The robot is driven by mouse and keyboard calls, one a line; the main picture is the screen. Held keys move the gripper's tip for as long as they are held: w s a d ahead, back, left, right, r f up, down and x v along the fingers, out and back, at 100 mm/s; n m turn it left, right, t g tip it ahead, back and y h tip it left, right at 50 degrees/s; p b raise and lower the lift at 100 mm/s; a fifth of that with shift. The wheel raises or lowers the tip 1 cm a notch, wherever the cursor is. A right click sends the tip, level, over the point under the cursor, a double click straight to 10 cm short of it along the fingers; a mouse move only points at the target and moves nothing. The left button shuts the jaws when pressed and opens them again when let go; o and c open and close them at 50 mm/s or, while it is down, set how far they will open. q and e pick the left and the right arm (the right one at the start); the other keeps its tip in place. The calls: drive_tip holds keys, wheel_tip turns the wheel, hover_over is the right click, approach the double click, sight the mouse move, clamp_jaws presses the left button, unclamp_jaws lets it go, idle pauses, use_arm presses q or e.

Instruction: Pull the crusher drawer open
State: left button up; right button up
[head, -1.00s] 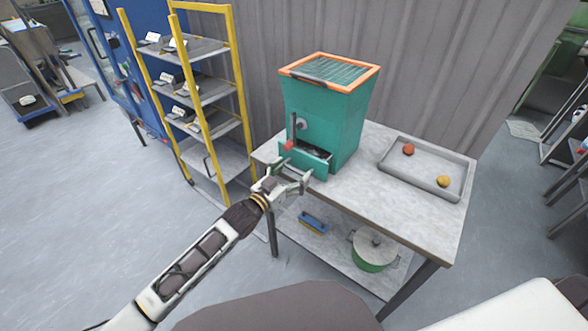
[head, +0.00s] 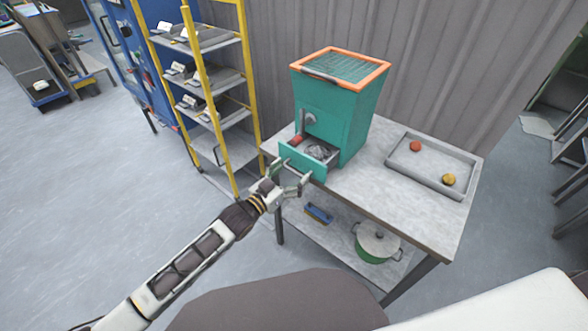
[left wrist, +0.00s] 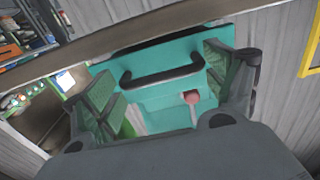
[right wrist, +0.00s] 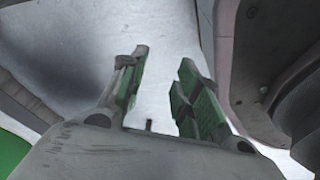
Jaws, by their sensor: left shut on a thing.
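The teal crusher (head: 333,115) with an orange-rimmed top stands on the grey table. Its drawer (head: 302,163) is pulled partly out of the front, and grey material shows inside. My left gripper (head: 292,178) is at the drawer front and shut on it. In the left wrist view, the fingers (left wrist: 162,82) lie on both sides of the teal front with the dark drawer handle (left wrist: 162,75) between them; exact contact is hard to see. A red knob (left wrist: 191,97) shows beyond. My right gripper (right wrist: 160,85) shows only in its wrist view, with fingers apart and nothing between them.
A grey tray (head: 425,174) with a red ball (head: 415,146) and a yellow ball (head: 448,179) is at the table's right. A lidded green pot (head: 377,245) and a blue brush (head: 319,214) are on the lower shelf. A yellow-framed rack (head: 205,95) stands left.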

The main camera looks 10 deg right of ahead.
use_arm(q)
drive_tip(key=shift+p+v, duration=0.6)
drive_tip(key=shift+v, duration=0.5)
use_arm(e)
drive_tip(key=shift+s+d+f, duration=0.25)
drive_tip(key=shift+s+d, duration=0.15)
drive_tip(key=shift+s, duration=0.25)
drive_tip(key=shift+s+d+f, duration=0.25)
drive_tip(key=shift+s+d, duration=0.15)
drive_tip(key=shift+s, duration=0.2)
use_arm(q)
drive_tip(key=shift+a+r, duration=0.1)
drive_tip(key=shift+r, duration=0.1)
drive_tip(key=o, duration=1.3)
drive_tip(key=shift+w, duration=0.1)
drive_tip(key=shift+f, duration=0.1)
drive_tip(key=shift+v, duration=6)
